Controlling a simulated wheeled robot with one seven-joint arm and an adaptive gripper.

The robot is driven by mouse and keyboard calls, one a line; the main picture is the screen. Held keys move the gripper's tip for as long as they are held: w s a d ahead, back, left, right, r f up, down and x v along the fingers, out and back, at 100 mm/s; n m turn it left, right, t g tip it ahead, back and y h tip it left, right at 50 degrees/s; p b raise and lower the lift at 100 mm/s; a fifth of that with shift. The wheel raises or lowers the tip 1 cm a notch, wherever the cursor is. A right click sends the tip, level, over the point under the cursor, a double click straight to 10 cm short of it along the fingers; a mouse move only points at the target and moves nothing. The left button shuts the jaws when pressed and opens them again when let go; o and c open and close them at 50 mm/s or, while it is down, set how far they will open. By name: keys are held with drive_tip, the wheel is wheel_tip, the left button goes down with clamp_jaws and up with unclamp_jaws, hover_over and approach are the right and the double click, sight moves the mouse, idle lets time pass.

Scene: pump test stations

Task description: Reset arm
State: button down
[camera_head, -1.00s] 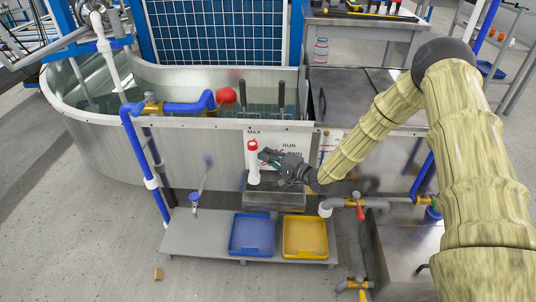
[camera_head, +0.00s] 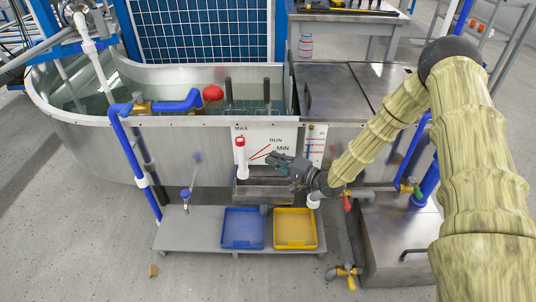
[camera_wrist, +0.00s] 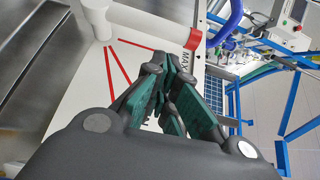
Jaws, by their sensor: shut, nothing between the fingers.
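My gripper (camera_head: 273,160) is in front of the white panel (camera_head: 286,132) on the tank's side. Its fingers are shut and empty and point left. A white lever with a red tip (camera_head: 241,158) stands upright on the panel, pointing at the MAX mark. The fingertips are to the right of the lever, apart from it. In the wrist view, the gripper's dark green-padded fingers (camera_wrist: 165,75) fill the middle. The lever (camera_wrist: 150,22) with its red end shows beyond them, with red lines on the panel (camera_wrist: 78,92).
A blue tray (camera_head: 243,247) and a yellow tray (camera_head: 295,247) sit on a low grey bench (camera_head: 185,240) below. Valve pipework (camera_head: 350,200) is right of the gripper. The metal tank (camera_head: 90,140) stands behind. A blue-handled valve (camera_head: 186,195) rises from the bench.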

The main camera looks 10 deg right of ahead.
drive_tip(key=s+a+f+n+g+h, duration=0.2)
drive_tip(key=s+f+g+h, duration=0.1)
drive_tip(key=s+f, duration=0.7)
drive_tip(key=s+a+f+n+g+h, duration=0.2)
drive_tip(key=s+a+f+g+h, duration=0.1)
drive_tip(key=s+f, duration=0.65)
drive_tip(key=s+d+f+n+g+h, duration=0.1)
drive_tip(key=s+d+n+g+h, duration=0.25)
drive_tip(key=s, duration=1.15)
drive_tip(key=s+d+n+g+h, duration=0.2)
drive_tip(key=s+d+g, duration=0.15)
drive_tip(key=s, duration=1.05)
wheel_tip(320, 180, up, 25)
drive_tip(key=p, duration=2.5)
drive_tip(key=shift+a+r, duration=0.15)
drive_tip(key=shift+a, duration=0.1)
drive_tip(key=shift+s, duration=0.1)
